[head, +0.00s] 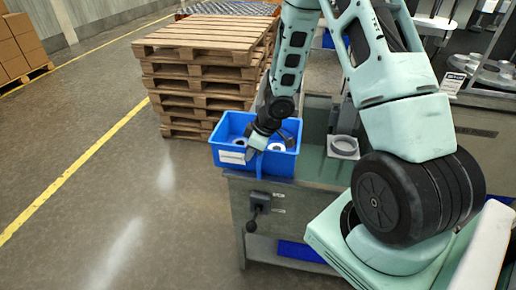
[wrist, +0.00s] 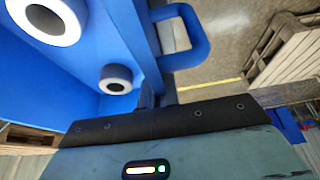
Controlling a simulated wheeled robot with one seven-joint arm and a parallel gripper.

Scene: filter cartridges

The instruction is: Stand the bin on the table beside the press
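The blue bin (head: 228,158) is at the left end of the grey-green table (head: 309,166) in the head view, upright and roughly level. My gripper (head: 259,146) is at the bin's near wall. In the wrist view, dark fingers (wrist: 158,96) sit close on both sides of that wall, beside a blue loop handle. Whether the bin's underside touches the table is hidden. I cannot clearly identify the press.
A grey block with a round opening (head: 343,147) stands on the table right of the bin. A black lever (head: 258,202) projects from the table's front. Stacked wooden pallets (head: 200,70) stand behind the bin. The floor to the left is open, with a yellow line.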

